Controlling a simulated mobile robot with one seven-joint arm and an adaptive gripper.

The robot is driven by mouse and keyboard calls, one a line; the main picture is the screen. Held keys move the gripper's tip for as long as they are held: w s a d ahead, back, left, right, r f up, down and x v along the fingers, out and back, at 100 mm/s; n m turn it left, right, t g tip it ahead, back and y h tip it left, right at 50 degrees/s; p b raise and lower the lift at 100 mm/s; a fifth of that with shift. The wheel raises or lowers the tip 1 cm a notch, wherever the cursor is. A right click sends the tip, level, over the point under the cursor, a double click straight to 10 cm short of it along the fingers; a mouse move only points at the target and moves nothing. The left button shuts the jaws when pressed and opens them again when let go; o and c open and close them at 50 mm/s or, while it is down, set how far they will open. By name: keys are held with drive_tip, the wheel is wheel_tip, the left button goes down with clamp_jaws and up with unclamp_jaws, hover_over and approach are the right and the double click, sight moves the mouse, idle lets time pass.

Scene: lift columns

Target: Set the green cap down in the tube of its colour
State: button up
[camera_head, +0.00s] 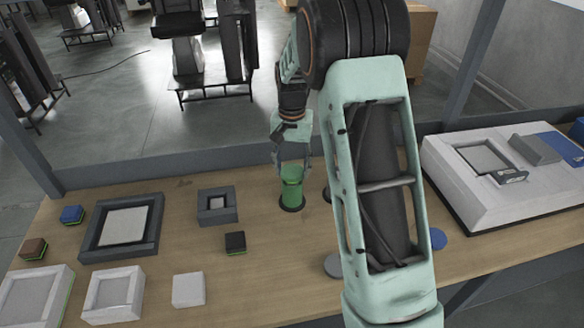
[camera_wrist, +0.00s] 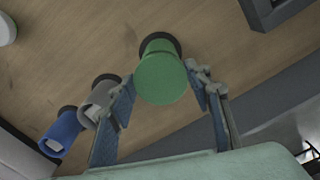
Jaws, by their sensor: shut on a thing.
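The green cap (camera_head: 291,172) is between the fingers of my gripper (camera_head: 292,163), which is shut on it. In the wrist view the cap (camera_wrist: 160,78) shows as a wide green disc between my fingertips (camera_wrist: 160,85). The green tube (camera_head: 292,194) stands upright on a black round base on the table, directly below the cap. The cap hides most of the tube from the wrist, so I cannot tell whether it is seated or just above the rim. A grey tube (camera_wrist: 101,98) and a blue tube (camera_wrist: 63,130) stand beside it in the wrist view.
On the wooden table (camera_head: 180,215) lie a dark grey tray (camera_head: 92,243), a small dark grey box (camera_head: 231,215), a black block (camera_head: 235,242) and white boxes. A grey disc (camera_head: 333,265) and a blue disc (camera_head: 438,238) lie near my arm. A white fixture (camera_head: 450,190) stands right.

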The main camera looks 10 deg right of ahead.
drive_tip(key=shift+f, duration=0.25)
idle(0.4)
drive_tip(key=o, duration=1.2)
drive_tip(key=shift+r, duration=0.1)
drive_tip(key=shift+r+p, duration=2.15)
drive_tip(key=shift+r, duration=1.3)
